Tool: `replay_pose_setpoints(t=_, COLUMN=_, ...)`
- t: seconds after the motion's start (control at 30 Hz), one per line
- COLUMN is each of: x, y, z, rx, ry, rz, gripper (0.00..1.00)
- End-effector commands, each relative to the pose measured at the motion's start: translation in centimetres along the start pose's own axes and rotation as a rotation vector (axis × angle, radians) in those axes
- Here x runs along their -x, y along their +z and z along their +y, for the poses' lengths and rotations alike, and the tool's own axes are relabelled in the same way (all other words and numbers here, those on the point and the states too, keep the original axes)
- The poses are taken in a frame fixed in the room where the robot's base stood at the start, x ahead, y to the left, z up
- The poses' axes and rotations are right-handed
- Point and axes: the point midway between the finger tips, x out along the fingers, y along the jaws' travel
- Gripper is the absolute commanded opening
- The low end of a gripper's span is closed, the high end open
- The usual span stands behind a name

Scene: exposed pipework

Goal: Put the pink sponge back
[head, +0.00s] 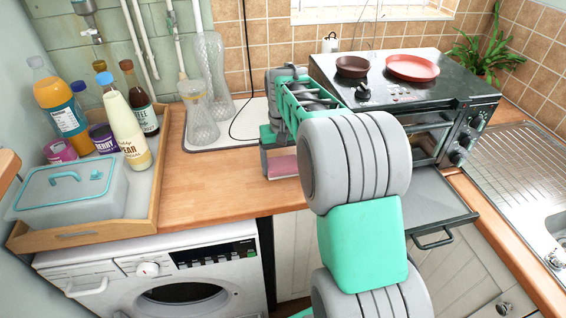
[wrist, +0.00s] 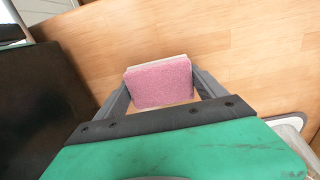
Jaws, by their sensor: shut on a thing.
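The pink sponge (head: 284,167) is between the fingers of my gripper (head: 281,160), low over the wooden counter (head: 200,185). In the wrist view the sponge (wrist: 160,82) shows its pink face, with a pale layer along its far edge. My gripper's two dark fingers (wrist: 163,88) press on its left and right sides. Bare wood lies around and beyond the sponge. I cannot tell whether its lower edge touches the counter.
A mini oven (head: 400,95) with its door (head: 428,195) open stands close on the right, bearing two pans. Behind left, glass vases (head: 202,120) stand on a white tray (head: 232,135). A wooden tray (head: 75,237) with bottles is at far left. Counter between is clear.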

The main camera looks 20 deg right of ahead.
Motion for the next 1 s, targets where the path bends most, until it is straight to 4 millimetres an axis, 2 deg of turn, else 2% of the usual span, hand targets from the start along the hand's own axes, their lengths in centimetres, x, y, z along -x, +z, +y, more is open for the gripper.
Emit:
replay_pose_setpoints(t=0.03, x=-0.1, y=0.0, z=0.0, rx=0.000, ry=0.000, rz=0.000, gripper=0.83)
replay_pose_setpoints(t=0.23, x=0.0, y=0.0, z=0.0, rx=0.000, ry=0.000, rz=0.000, gripper=1.00)
replay_pose_setpoints(t=0.47, x=0.1, y=0.0, z=0.0, rx=0.000, ry=0.000, rz=0.000, gripper=1.00)
replay_pose_setpoints(t=0.57, x=0.7, y=0.0, z=0.0, rx=0.000, ry=0.000, rz=0.001, gripper=1.00)
replay_pose_setpoints(t=0.67, x=2.5, y=-0.1, z=0.0, rx=0.000, ry=0.000, rz=0.004, gripper=1.00)
replay_pose_setpoints(t=0.9, x=8.7, y=-0.1, z=0.0, rx=0.000, ry=0.000, rz=0.003, gripper=1.00)
replay_pose_setpoints(t=1.0, x=10.7, y=-0.1, z=0.0, rx=0.000, ry=0.000, rz=0.002, gripper=1.00)
